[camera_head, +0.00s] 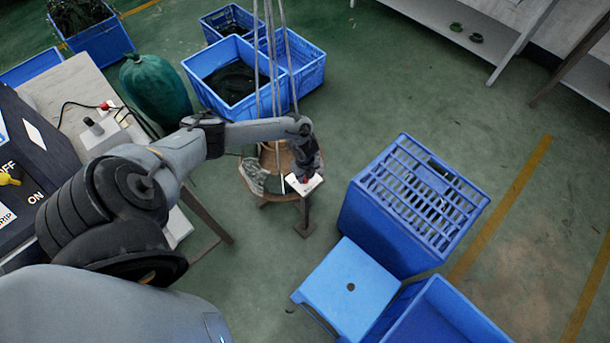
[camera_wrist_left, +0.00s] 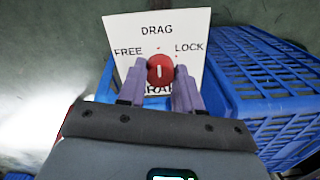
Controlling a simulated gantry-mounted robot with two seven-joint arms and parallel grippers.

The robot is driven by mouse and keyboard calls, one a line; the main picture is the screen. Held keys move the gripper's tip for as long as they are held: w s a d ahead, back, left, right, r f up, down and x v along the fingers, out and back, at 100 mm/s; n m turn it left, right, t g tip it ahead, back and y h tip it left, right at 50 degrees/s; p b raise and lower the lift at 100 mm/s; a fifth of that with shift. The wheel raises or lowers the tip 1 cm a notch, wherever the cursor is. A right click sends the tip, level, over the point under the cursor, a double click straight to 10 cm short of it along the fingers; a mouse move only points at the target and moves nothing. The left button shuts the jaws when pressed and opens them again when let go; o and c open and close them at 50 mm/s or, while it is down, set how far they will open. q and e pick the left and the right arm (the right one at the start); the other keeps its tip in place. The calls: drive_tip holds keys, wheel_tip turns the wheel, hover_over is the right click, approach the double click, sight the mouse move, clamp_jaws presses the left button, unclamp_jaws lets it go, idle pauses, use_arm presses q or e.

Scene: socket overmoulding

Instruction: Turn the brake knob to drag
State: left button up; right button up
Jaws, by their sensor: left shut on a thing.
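The brake knob (camera_wrist_left: 161,70) is red and round, with a white line on its face. It sits on a white plate (camera_wrist_left: 130,28) marked DRAG at the top, FREE at the left and LOCK at the right. The white line stands nearly upright, towards DRAG. My left gripper (camera_wrist_left: 162,80) is shut on the knob, one finger on each side. The fingers partly hide the lettering below the knob. In the head view the plate (camera_head: 310,187) is small, on a post beside a wooden reel, under my left gripper (camera_head: 304,177). My right gripper is not in view.
Blue crates stand behind (camera_head: 240,108) and to the right (camera_head: 350,215) of the plate. A blue stool (camera_head: 355,275) is in front. At the left is a dark control box (camera_head: 40,150) with a yellow switch. Hanging ropes (camera_head: 272,60) are close behind my left arm.

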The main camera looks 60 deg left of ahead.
use_arm(q)
drive_tip(key=o, duration=1)
drive_tip(key=shift+r, duration=0.1)
wheel_tip(320, 180, up, 11)
drive_tip(key=p, duration=0.3)
